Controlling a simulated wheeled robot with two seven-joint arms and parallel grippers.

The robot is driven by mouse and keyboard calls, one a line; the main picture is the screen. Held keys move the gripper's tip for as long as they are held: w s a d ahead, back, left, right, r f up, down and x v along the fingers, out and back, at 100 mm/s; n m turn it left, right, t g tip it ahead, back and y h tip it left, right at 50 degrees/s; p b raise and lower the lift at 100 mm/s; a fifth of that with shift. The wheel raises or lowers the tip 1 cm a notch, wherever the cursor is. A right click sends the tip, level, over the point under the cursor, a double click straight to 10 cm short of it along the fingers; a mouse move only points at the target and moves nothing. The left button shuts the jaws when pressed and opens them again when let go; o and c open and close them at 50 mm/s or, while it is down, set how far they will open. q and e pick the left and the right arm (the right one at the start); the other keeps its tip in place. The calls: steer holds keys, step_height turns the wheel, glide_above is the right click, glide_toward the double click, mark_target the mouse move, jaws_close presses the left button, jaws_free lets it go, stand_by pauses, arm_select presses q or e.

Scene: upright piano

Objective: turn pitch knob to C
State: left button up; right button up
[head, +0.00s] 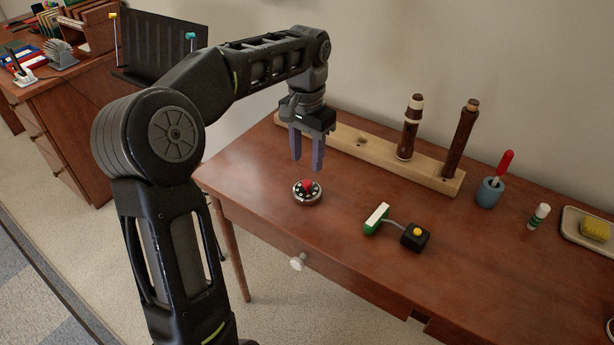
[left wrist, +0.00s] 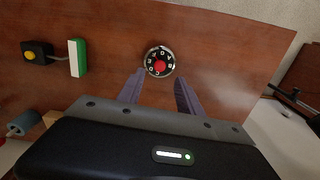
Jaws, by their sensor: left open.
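The pitch knob (head: 307,192) is a small round device with a red centre and a black ring of light marks. It sits on the left part of the brown table. In the left wrist view the pitch knob (left wrist: 160,61) lies beyond the fingertips, roughly between them; its letters are too small to read surely. My left gripper (head: 307,165) points down above and behind the knob, open and empty, apart from it. Its two purple fingers also show in the left wrist view (left wrist: 157,88). My right gripper is in neither view.
A green and white block (head: 376,219) is wired to a black box with a yellow button (head: 415,236), right of the knob. Behind stands a wooden rack (head: 375,153) with two dark upright pieces. A blue cup (head: 489,192) is further right. Table around the knob is clear.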

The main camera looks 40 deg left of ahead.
mark_target(307, 182)
arm_select(q)
step_height(307, 182, down, 7)
steer(key=shift+r+b, duration=0.2)
steer(key=shift+b, duration=0.15)
jaws_close()
stand_by(0.3)
